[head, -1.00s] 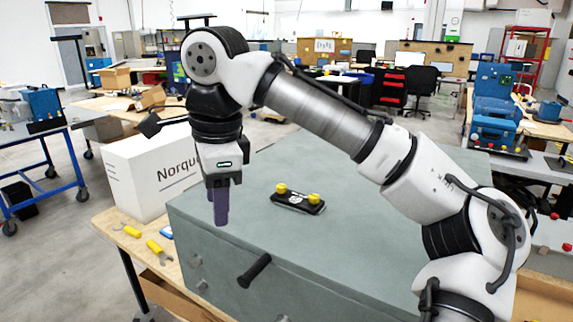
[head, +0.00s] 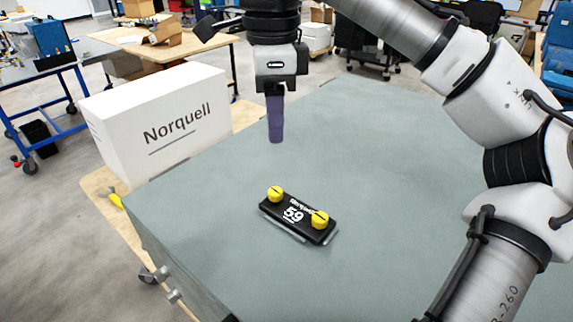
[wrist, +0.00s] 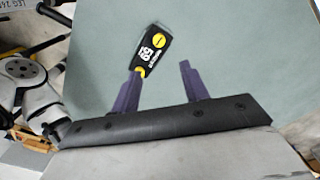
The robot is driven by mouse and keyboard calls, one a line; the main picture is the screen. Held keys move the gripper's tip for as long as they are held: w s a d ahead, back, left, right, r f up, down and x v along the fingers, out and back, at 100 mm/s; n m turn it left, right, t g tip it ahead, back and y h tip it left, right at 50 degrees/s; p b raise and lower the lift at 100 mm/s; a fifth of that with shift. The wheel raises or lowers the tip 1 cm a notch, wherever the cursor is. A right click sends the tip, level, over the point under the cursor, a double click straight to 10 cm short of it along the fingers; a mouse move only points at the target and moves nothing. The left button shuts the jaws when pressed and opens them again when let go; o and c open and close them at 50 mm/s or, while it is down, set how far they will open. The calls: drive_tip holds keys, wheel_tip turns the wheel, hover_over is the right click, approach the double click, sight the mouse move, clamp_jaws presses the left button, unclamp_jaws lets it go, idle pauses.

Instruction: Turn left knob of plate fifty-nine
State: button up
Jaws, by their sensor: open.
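Plate fifty-nine is a small black plate (head: 297,217) marked "59", lying on the grey-green top. In the head view its left yellow knob (head: 275,194) and right yellow knob (head: 320,220) stand at its two ends, each with a dark line across it. My gripper (head: 275,138) points down with purple fingers, above and apart from the plate. In the wrist view the fingers are spread and empty (wrist: 160,70). The plate (wrist: 151,48) shows beyond them; one knob (wrist: 159,38) is farther off, the other (wrist: 141,71) appears close by the left-hand finger.
The broad grey-green top (head: 400,140) is otherwise clear around the plate. A white box marked "Norquell" (head: 160,120) stands to the left on a wooden bench. A yellow tool (head: 115,200) lies on that bench.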

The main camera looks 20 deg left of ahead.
sight(276, 191)
wheel_tip(276, 191, down, 14)
drive_tip(key=shift+s+r+p, duration=0.15)
drive_tip(key=shift+r+p, duration=0.05)
drive_tip(key=shift+p, duration=0.6)
drive_tip(key=shift+c, duration=0.4)
clamp_jaws()
drive_tip(key=shift+n, duration=0.4)
